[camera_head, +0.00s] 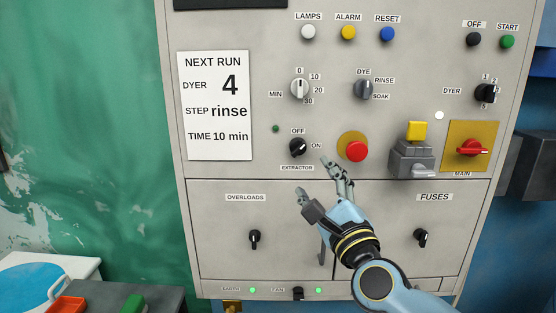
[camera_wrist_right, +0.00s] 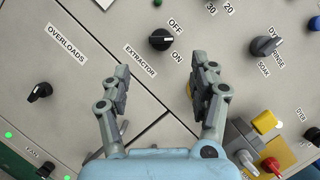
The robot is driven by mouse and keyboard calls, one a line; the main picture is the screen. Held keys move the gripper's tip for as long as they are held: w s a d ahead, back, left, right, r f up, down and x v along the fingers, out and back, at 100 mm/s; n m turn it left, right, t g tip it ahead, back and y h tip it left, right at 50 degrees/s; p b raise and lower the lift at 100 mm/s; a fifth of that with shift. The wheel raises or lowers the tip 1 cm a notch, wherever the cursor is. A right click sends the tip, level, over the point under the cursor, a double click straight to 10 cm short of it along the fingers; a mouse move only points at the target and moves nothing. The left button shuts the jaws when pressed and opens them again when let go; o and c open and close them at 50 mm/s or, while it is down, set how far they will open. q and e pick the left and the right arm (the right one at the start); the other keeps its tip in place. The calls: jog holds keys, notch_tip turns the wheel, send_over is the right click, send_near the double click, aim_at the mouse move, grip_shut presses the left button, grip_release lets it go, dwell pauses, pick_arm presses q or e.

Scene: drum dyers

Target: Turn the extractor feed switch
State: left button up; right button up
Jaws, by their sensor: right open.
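The extractor switch (camera_head: 297,147) is a small black rotary knob on the grey panel, with OFF above it, ON to its right and EXTRACTOR below. Its pale pointer mark seems to lie between OFF and ON. The knob also shows in the right wrist view (camera_wrist_right: 160,40), beyond the fingertips. My right gripper (camera_head: 314,177) is open and empty, below and slightly right of the knob. In the wrist view its two fingers (camera_wrist_right: 161,66) stand apart on either side of the line to the knob, with no contact visible. My left gripper is not in view.
A red push button (camera_head: 356,151) is just right of the knob, with a grey yellow-topped block (camera_head: 412,155) and red main switch (camera_head: 472,148) farther right. The timer knob (camera_head: 299,89) is above. Overloads (camera_head: 254,238) and fuses (camera_head: 421,238) handles are below.

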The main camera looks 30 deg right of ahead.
aim_at(300, 152)
jog(key=p+x, duration=0.2)
jog(key=x, duration=0.7)
jog(key=shift+w+d+r, duration=0.1)
jog(key=shift+w+r, duration=0.05)
jog(key=shift+w+d+r, duration=0.1)
jog(key=shift+w+d, duration=0.05)
jog(key=shift+w, duration=0.35)
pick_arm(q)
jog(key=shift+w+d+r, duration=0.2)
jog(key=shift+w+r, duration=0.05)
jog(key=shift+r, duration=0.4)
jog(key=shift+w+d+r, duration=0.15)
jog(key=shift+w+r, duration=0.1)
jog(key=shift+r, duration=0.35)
